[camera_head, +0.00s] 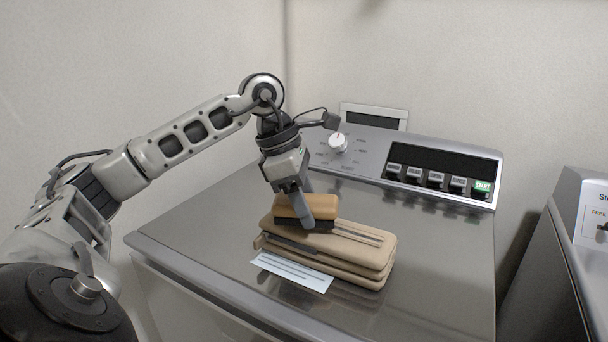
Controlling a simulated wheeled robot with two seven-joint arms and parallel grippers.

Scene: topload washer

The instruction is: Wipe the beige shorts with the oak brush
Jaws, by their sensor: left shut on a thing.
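The beige shorts (371,254) lie folded in a thick stack on the washer's closed top, with dark and light stripes across the upper face. The oak brush (297,204) has a tan wooden back and dark bristles facing down. It is at the far left part of the shorts' top; the bristles look to be on or just above the cloth. My left gripper (305,213) points down from above and is shut on the brush, one grey finger showing across its near side. The other finger is hidden. My right gripper is not in view.
A white striped card (291,272) lies at the shorts' front left edge. The washer's control panel (431,163) with knob and buttons rises behind. The grey washer top (452,262) is clear to the right. Another appliance (570,262) stands at the right beyond a gap.

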